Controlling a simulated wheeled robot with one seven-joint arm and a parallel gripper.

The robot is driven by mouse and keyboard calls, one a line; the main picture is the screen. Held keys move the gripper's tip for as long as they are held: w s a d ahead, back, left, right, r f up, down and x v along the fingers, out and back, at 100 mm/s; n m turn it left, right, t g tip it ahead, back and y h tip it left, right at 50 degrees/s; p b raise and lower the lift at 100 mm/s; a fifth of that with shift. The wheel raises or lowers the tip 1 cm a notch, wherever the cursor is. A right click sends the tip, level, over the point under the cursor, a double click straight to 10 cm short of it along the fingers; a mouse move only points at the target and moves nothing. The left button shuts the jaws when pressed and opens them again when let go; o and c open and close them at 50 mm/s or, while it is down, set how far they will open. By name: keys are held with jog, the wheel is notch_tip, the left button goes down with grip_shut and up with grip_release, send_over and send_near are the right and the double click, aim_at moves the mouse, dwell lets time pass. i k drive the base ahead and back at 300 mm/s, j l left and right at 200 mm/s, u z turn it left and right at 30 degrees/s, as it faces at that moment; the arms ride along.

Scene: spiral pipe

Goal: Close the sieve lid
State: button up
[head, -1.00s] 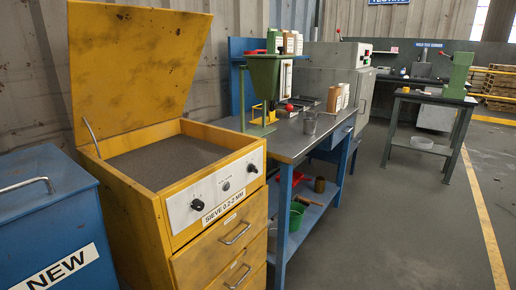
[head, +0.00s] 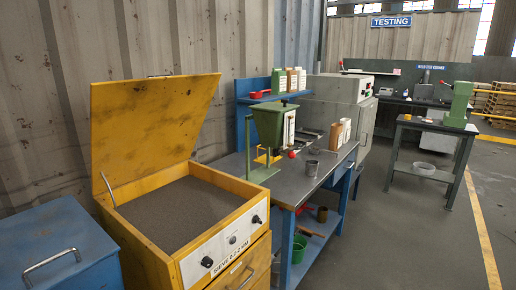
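The sieve is a yellow cabinet (head: 150,246) at the lower left of the head view, with a white knob panel labelled "SIEVE 0.2-2 MM" (head: 226,247). Its yellow lid (head: 150,128) stands open, raised steeply at the back left edge. A thin metal stay (head: 107,189) shows at the lid's left side, and a small handle (head: 160,75) shows at its top edge. Grey granular material (head: 185,210) lies in the open top. My gripper is not in view.
A blue bin (head: 50,245) with a metal handle stands close to the sieve's left. A workbench (head: 305,178) with a green hopper (head: 268,125) and metal cup (head: 312,167) stands to its right. A corrugated wall (head: 60,90) is behind. Grey floor (head: 410,240) is clear at right.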

aim_at(140, 128)
jog(key=i+u, duration=0.1)
jog(key=u, duration=0.4)
jog(key=i+l+u, duration=0.65)
jog(key=l, duration=0.2)
